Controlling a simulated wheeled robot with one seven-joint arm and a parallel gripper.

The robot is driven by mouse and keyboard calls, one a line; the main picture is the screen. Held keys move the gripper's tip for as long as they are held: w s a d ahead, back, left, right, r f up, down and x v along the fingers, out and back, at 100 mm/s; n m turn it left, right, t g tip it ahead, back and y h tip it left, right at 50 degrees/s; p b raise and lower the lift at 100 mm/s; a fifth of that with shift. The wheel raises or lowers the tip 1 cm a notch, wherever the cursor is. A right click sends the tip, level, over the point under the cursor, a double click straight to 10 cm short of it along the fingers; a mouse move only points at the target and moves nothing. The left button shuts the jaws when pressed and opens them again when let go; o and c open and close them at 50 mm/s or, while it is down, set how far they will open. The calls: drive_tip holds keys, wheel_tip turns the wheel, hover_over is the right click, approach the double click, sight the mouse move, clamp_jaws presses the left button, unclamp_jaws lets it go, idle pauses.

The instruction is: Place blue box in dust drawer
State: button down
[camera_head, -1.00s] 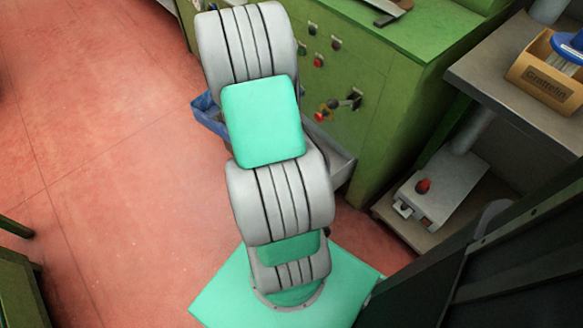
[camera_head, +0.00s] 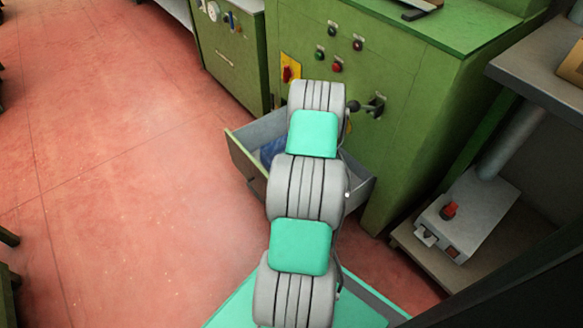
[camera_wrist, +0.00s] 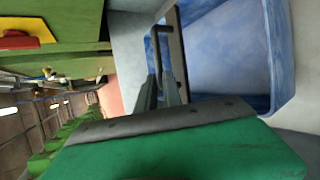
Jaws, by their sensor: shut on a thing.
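The blue box (camera_head: 272,152) is inside the open dust drawer (camera_head: 248,165), partly hidden by my arm in the head view. The drawer has a green front and grey inner walls and sticks out of the green machine. In the wrist view the blue box (camera_wrist: 230,55) fills the upper right, its open inside facing the camera. My gripper (camera_wrist: 166,88) is at the box's left wall and shut on it. The exact contact of the fingertips is partly hidden. In the head view the gripper is hidden behind my arm. I cannot tell whether the box touches the drawer bottom.
The green machine (camera_head: 400,110) with knobs and a yellow-red switch (camera_head: 289,68) stands behind the drawer. A grey shelf (camera_head: 540,65) and a grey device with a red knob (camera_head: 462,218) are at the right. The red floor (camera_head: 110,170) at left is clear.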

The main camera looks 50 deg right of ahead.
wheel_tip(320, 180, down, 3)
drive_tip(key=shift+f+b, duration=0.1)
drive_tip(key=shift+b, duration=0.35)
drive_tip(key=c, duration=1.5)
unclamp_jaws()
drive_tip(key=p+v, duration=0.3)
drive_tip(key=v, duration=0.9)
drive_tip(key=shift+a, duration=0.1)
